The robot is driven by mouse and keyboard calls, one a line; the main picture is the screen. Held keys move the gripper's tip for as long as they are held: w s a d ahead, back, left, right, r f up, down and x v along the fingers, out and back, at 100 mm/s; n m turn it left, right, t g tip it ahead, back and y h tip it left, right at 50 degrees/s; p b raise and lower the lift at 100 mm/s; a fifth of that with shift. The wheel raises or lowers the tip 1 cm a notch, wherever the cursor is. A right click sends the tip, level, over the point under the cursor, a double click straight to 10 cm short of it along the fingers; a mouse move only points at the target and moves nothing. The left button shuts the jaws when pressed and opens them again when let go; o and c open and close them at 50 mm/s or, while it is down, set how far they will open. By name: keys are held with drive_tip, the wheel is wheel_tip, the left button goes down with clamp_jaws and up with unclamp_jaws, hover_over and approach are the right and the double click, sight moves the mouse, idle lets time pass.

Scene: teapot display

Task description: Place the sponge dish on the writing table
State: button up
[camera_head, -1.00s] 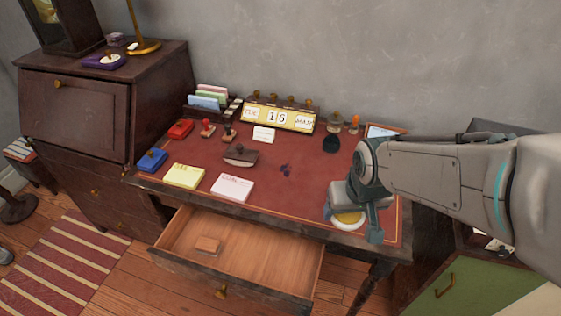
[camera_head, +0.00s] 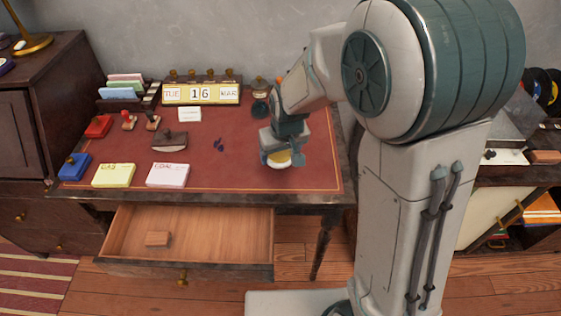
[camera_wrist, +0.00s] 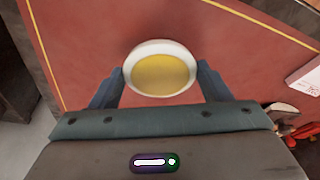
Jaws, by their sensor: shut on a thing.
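The sponge dish (camera_wrist: 160,68) is a round white dish with a yellow sponge in it. It also shows in the head view (camera_head: 280,159) at the right part of the writing table, over the red top (camera_head: 235,165). My gripper (camera_head: 280,156) is shut on the dish, with one finger at each side of its rim; the wrist view shows both fingers (camera_wrist: 160,84). The dish is level and over the table top. I cannot tell whether its underside touches the surface.
A yellow note pad (camera_head: 114,175), a white note pad (camera_head: 167,175), a blotter (camera_head: 170,141) and a calendar (camera_head: 201,93) stand left of the gripper. The drawer (camera_head: 190,235) is open below the front edge. Bare red top surrounds the dish.

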sight(280, 163)
drive_tip(key=shift+s+x, duration=0.15)
drive_tip(key=shift+x, duration=0.85)
drive_tip(key=shift+s+x, duration=0.2)
drive_tip(key=shift+x, duration=0.8)
drive_tip(key=shift+d+f, duration=0.15)
drive_tip(key=shift+f+b, duration=0.15)
drive_tip(key=shift+b, duration=0.3)
drive_tip(key=o, duration=1.1)
